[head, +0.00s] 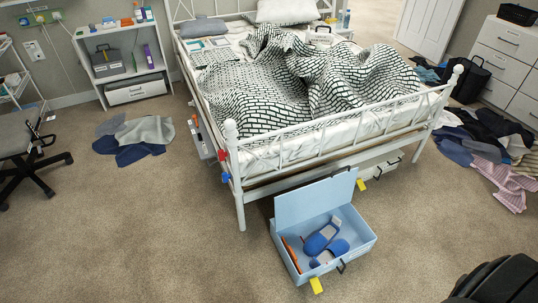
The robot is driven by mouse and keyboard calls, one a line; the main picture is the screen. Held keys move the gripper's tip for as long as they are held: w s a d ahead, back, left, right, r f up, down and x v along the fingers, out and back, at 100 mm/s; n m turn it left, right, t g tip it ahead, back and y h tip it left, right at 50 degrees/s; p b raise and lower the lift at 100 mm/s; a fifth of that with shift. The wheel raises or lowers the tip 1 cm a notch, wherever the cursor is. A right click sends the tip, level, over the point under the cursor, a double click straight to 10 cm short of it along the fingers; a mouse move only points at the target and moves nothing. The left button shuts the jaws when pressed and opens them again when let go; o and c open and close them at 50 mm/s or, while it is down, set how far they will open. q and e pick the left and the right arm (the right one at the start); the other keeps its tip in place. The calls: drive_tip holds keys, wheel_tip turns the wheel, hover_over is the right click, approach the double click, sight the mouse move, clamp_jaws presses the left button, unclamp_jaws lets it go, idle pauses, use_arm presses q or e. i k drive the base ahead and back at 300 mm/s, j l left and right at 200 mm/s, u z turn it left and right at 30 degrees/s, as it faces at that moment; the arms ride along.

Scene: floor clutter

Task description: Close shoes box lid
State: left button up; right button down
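The light blue shoes box (352,249) sits on the carpet at the foot of the bed. Its lid (314,201) stands open, raised roughly upright along the back edge, on the bed side. Inside lie blue shoes (322,238) with grey parts and a thin orange item (292,255) along the left wall. A dark handle (341,267) shows on the front side. A yellow piece (316,285) is at the front left corner, and another yellow piece (361,185) is by the lid's upper right corner. Neither of my grippers is in view.
The white bed frame (330,143) stands close behind the box. Clothes lie in piles at left (138,137) and right (490,150). A black object (500,283) fills the bottom right corner. An office chair (30,155) is at left. Carpet around the box front is clear.

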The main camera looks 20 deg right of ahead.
sight(293, 207)
drive_tip(key=i+j+u, duration=0.35)
drive_tip(key=i, duration=0.15)
drive_tip(key=i+j+u, duration=0.1)
drive_tip(key=i+u, duration=0.2)
drive_tip(key=i, duration=0.2)
drive_tip(key=i+z, duration=0.35)
drive_tip(key=i, duration=0.2)
drive_tip(key=i+j+z, duration=0.2)
drive_tip(key=i+z, duration=0.15)
drive_tip(key=i, duration=0.2)
